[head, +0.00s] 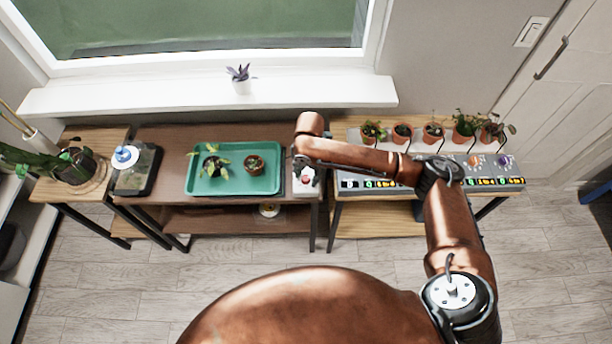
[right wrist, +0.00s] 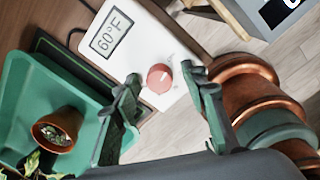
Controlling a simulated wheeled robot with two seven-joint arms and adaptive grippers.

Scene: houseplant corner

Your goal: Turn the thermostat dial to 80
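The thermostat is a white box (head: 306,190) on the brown table, at the right of the green tray. In the right wrist view its white face (right wrist: 140,45) has a display (right wrist: 111,34) reading 60°F and a round red dial (right wrist: 160,78) with a pale pointer mark. My right gripper (head: 304,163) is above the thermostat in the head view. In the right wrist view my right gripper (right wrist: 162,88) is open, with one finger on each side of the dial. Contact with the dial cannot be told. My left gripper is not in view.
The green tray (head: 233,188) with two potted plants stands close beside the thermostat. A wooden table with several potted plants and a panel of lit displays (head: 380,184) is to the right. A dark scale-like device (head: 138,172) is at the left.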

